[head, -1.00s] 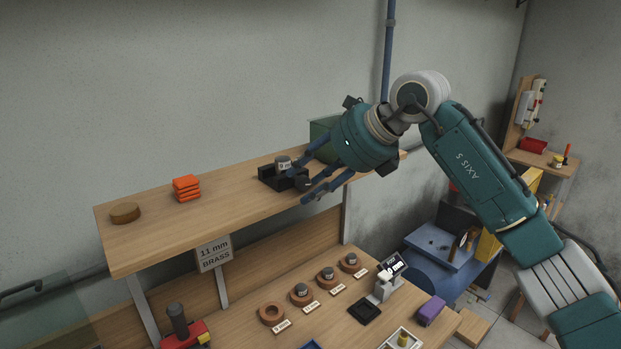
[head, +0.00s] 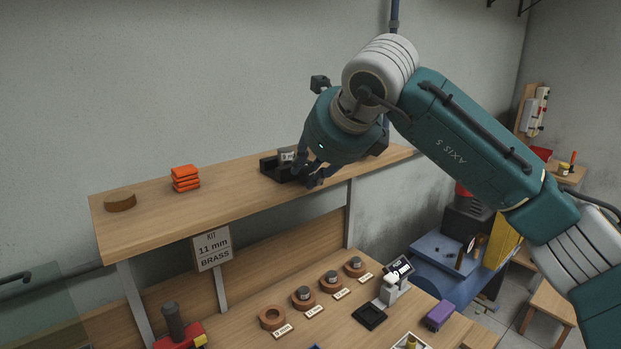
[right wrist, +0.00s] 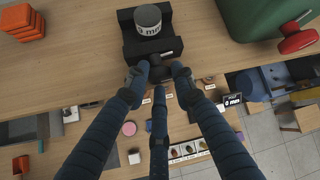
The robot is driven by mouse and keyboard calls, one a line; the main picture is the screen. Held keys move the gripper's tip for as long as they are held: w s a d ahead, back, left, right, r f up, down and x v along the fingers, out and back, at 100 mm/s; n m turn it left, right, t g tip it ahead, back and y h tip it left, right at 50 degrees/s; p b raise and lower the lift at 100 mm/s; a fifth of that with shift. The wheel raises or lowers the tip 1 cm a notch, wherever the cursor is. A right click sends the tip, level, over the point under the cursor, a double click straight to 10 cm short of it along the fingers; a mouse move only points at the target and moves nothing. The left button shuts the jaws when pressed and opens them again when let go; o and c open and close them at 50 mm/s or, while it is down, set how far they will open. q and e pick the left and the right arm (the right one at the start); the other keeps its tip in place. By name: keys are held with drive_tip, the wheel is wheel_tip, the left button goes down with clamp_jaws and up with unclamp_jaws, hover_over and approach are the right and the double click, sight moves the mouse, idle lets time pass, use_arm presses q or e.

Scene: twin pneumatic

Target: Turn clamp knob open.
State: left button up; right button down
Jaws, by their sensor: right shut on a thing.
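The black clamp (head: 272,168) sits on the upper wooden shelf; it also shows at the top of the right wrist view (right wrist: 133,42). A grey cylinder with a white "mm" label (right wrist: 148,18) stands in it. The dark clamp knob (right wrist: 160,62) is at the clamp's near side, over the shelf's front edge. My right gripper (head: 311,176) reaches down to it from the right. In the right wrist view its fingers (right wrist: 160,74) are shut around the knob, one on each side and one below. In the head view the knob is mostly hidden by the fingers. My left gripper is not in view.
Orange blocks (head: 185,178) and a round brown disc (head: 120,202) lie further left on the shelf. A green rounded object (right wrist: 262,18) is right of the clamp. Below are ring holders (head: 272,317), a small display stand (head: 396,285) and a purple block (head: 439,315).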

drive_tip(key=shift+f, duration=0.2)
drive_tip(key=c, duration=1.5)
unclamp_jaws()
drive_tip(key=shift+d, duration=0.1)
drive_tip(key=shift+o, duration=0.2)
drive_tip(key=shift+r, duration=0.15)
drive_tip(key=shift+s+d+r, duration=0.1)
drive_tip(key=shift+s+r, duration=0.05)
drive_tip(key=v, duration=1.1)
drive_tip(key=shift+s, duration=0.2)
drive_tip(key=shift+d+r, duration=0.15)
